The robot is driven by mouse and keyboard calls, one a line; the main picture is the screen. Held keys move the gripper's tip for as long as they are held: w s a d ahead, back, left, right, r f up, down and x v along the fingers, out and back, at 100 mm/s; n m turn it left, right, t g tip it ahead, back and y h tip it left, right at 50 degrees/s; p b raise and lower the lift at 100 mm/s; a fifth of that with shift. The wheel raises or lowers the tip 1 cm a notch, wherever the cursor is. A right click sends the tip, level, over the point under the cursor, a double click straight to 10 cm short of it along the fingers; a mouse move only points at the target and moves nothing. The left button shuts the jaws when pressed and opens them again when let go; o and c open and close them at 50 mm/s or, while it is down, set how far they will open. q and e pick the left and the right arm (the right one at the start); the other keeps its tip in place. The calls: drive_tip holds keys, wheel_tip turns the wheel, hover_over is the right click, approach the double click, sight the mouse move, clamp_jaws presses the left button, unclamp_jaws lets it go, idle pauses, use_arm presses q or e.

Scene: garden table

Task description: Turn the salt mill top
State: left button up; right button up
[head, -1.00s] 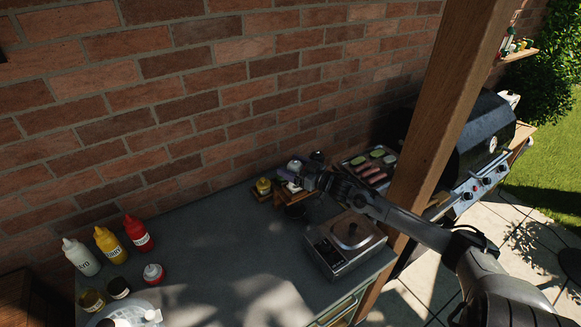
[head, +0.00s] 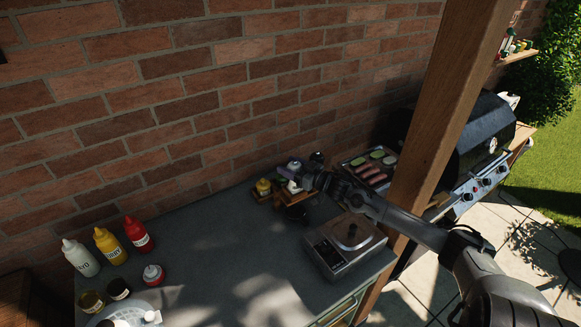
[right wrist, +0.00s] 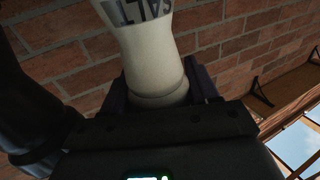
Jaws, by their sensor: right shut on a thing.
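The salt mill (right wrist: 150,50) is white with dark "SALT" lettering that reads upside down in the right wrist view. My right gripper (right wrist: 158,92) is shut on the salt mill, with a dark finger on each side of its narrowing end. In the head view my right gripper (head: 297,171) is at the back of the counter near the wall. Only a small white part of the mill (head: 293,187) shows there, below the fingers. Whether the top is turned relative to the body cannot be seen. My left gripper is not in view.
A small wooden rack (head: 266,196) with a yellow-topped jar (head: 263,186) stands beside the mill. A food tray (head: 370,166) lies to the right. Sauce bottles (head: 108,244) stand at left. The middle counter (head: 220,235) is clear.

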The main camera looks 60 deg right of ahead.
drive_tip(key=shift+d+r+m+g+h+p, duration=0.1)
drive_tip(key=shift+m+g+h+p, duration=0.05)
drive_tip(key=shift+m+h+p, duration=0.75)
drive_tip(key=shift+d+r+m+g+h+p, duration=0.15)
drive_tip(key=shift+m+h+p, duration=0.45)
drive_tip(key=shift+h+p, duration=0.6)
drive_tip(key=m+g+h, duration=0.1)
drive_tip(key=h, duration=0.1)
drive_tip(key=m+h+p, duration=0.1)
drive_tip(key=h, duration=0.1)
drive_tip(key=shift+s+f+m+g, duration=0.1)
drive_tip(key=shift+f+m+g, duration=0.1)
drive_tip(key=shift+m+g, duration=0.15)
drive_tip(key=shift+d+f+m+g+h+p, duration=0.15)
drive_tip(key=shift+m+g+h+p, duration=0.2)
drive_tip(key=shift+m+g+h, duration=0.6)
drive_tip(key=shift+s+d+m+g+h, duration=0.15)
drive_tip(key=shift+m+g+h, duration=0.65)
drive_tip(key=shift+h, duration=0.45)
drive_tip(key=shift+s+d+m+g+h+b, duration=0.15)
drive_tip(key=shift+m+g+h+b, duration=0.5)
drive_tip(key=shift+m+g+h, duration=0.65)
drive_tip(key=shift+s+m+g+b, duration=0.1)
drive_tip(key=shift+m+g+b, duration=0.2)
drive_tip(key=shift+g, duration=0.6)
drive_tip(key=shift+d+h, duration=0.1)
drive_tip(key=shift+h, duration=0.2)
